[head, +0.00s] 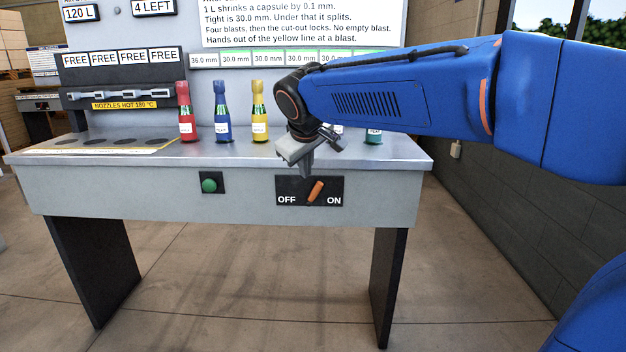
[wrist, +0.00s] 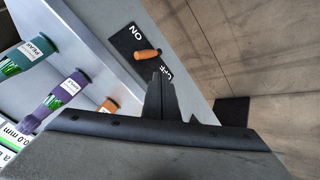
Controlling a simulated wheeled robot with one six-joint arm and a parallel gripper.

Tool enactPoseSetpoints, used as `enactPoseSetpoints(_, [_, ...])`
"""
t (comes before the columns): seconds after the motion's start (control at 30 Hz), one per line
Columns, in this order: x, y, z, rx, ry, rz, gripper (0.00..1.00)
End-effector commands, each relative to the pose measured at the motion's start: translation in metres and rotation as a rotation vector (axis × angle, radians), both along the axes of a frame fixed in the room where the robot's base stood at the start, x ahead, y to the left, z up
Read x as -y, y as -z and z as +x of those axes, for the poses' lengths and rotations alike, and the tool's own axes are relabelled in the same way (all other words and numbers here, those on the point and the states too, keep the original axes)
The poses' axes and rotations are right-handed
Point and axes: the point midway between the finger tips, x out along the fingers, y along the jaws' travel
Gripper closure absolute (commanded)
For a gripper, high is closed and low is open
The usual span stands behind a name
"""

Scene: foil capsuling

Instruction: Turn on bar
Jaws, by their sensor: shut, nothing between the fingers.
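An orange lever (head: 315,191) sits on a black panel (head: 336,197) on the table's front face, between the words OFF on the left and ON on the right. It is tilted, its upper end toward the right. In the wrist view the lever (wrist: 147,54) shows just beyond my fingertips. My gripper (head: 306,173) is shut and empty, pointing down just above the panel, slightly left of the lever's upper end. In the wrist view its closed fingers (wrist: 160,80) cover part of the OFF word. I cannot tell whether they touch the panel; a gap to the lever shows.
A green button (head: 209,185) is left of the panel. Red (head: 186,115), blue (head: 222,118) and yellow (head: 260,115) capped bottles stand on the tabletop (head: 400,158), with others partly behind my arm. A nozzle bar (head: 120,95) is at the back left, above a hot-nozzles label. Floor in front is clear.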

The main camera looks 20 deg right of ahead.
Motion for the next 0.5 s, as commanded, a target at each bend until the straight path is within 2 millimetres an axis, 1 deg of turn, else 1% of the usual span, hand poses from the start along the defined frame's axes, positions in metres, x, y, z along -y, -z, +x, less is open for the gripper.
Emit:
enactPoseSetpoints(0.17, [0.002, 0.011, 0.009, -0.001, -0.001, -0.002, 1.00])
enactPoseSetpoints(0.5, [0.011, 0.058, 0.043, -0.003, 0.000, -0.002, 1.00])
